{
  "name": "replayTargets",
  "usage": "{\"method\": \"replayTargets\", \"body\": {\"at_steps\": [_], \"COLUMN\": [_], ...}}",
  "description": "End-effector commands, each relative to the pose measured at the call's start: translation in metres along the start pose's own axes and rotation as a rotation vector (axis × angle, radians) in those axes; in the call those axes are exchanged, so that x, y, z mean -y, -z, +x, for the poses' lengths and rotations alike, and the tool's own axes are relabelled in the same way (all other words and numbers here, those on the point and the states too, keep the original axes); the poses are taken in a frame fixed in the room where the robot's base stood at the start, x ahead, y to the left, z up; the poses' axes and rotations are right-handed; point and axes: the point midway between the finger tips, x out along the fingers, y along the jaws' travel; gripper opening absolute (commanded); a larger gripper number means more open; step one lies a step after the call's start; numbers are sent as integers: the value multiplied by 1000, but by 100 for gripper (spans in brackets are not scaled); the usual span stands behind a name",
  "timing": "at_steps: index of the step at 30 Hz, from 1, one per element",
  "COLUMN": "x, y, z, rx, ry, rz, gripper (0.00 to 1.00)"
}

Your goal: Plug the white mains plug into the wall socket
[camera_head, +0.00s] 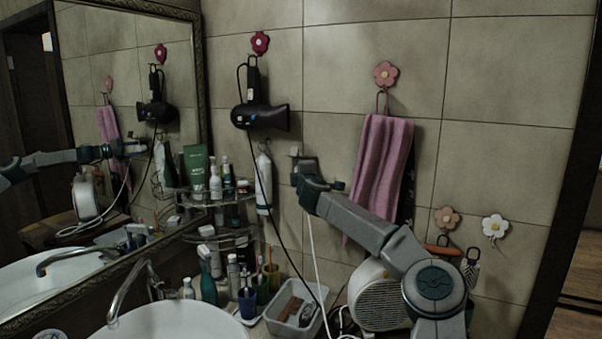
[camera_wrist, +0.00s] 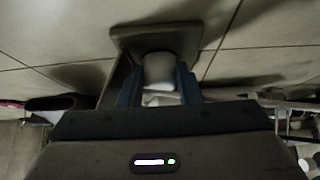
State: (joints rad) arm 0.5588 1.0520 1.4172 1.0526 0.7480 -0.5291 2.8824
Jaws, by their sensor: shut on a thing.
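My gripper (camera_head: 301,168) is at the tiled wall, right of the hair dryer, and is shut on the white plug. In the wrist view the plug (camera_wrist: 160,70) sits between the two dark fingers of my gripper (camera_wrist: 160,85). Its far end lies against or just in front of the wall socket (camera_wrist: 128,38), a grey-beige square plate. I cannot tell whether it touches or how deep it sits; the pins and holes are hidden. In the head view the socket (camera_head: 295,151) shows only as a small pale edge above the gripper. A white cord (camera_head: 313,245) hangs below.
A black hair dryer (camera_head: 262,116) hangs left of my gripper, its black cable running down. A pink towel (camera_head: 382,165) hangs close on the right. Bottles crowd a glass shelf (camera_head: 222,201) below left. A white heater (camera_head: 376,297) and grey bin (camera_head: 288,320) stand below.

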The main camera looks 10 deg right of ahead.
Motion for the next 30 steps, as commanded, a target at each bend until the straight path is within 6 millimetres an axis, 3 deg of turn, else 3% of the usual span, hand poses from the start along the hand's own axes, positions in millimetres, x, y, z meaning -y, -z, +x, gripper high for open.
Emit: {"method": "replayTargets", "body": {"at_steps": [3,4,6,7,20,30], "x": [0,0,0,0,-3,4], "y": [-2,-2,-2,-2,-3,-4], "z": [2,2,2,2,-3,-53], "rx": [0,0,0,0,2,3], "ry": [0,0,0,0,-6,-3], "rz": [1,1,1,1,-1,-3], "gripper": [8,34,54,57,57,57]}}
